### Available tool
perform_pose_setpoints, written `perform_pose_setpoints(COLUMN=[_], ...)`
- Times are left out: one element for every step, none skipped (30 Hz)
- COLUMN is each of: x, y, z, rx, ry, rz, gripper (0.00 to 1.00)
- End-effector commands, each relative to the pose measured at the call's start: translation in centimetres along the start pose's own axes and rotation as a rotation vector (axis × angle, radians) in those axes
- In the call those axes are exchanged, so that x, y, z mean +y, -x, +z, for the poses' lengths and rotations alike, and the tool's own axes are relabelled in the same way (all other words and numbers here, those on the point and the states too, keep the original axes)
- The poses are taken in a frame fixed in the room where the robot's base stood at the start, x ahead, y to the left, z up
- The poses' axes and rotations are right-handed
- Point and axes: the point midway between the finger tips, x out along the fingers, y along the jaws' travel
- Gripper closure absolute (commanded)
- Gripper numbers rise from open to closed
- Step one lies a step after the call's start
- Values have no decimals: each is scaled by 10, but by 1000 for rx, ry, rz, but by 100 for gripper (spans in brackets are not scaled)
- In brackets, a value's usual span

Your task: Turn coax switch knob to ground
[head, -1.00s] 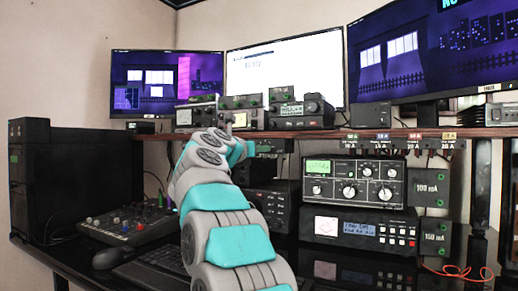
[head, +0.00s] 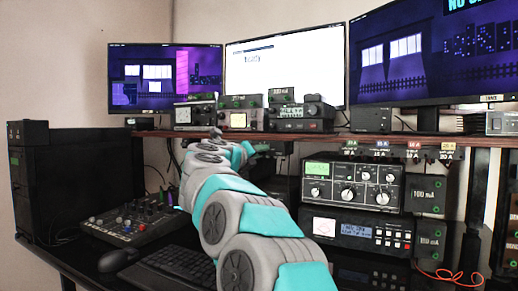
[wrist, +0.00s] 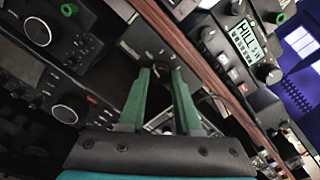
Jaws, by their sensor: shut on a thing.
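My gripper (wrist: 161,72) reaches forward in the wrist view with two green fingers. They are closed around the small dark knob on the front of a dark switch box (wrist: 140,38) beside the wooden shelf edge. The knob is mostly hidden between the fingertips, so its pointer and the ground mark cannot be read. In the head view my arm reaches towards the area under the shelf, and its own links hide the fingers and the knob.
The wooden shelf (head: 300,136) runs above the work area. A large tuner with several knobs (head: 352,185) and a radio with a blue display (head: 355,232) stand to the right. A mixer (head: 130,222) and a keyboard (head: 175,265) lie on the desk.

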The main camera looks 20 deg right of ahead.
Motion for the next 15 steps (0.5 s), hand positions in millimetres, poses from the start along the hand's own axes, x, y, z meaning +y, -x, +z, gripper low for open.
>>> perform_pose_setpoints(x=[1, 1, 1, 0, 1, 1, 1, 1, 1, 1, 1, 0, 1, 1, 1], y=[0, 0, 0, 0, 0, 0, 0, 0, 0, 0, 0, 0, 0, 0, 0], z=[1, 1, 1, 1, 1, 0, 0, 0, 0, 0, 0, 0, 0, 0, 0], rx=[-1, -1, -1, -1, -1, -1, -1, -1, -1, -1, -1, -1, -1, -1, -1], ry=[8, 12, 15, 17, 18, 19, 19, 19, 19, 19, 19, 18, 18, 18, 18], rz=[2, 2, 2, 1, 1, 1, 1, 1, 1, 1, 1, 1, 1, 1, 1], gripper=[100, 100, 100, 100, 100, 100, 100, 100, 100, 100, 100, 100, 100, 100, 67])
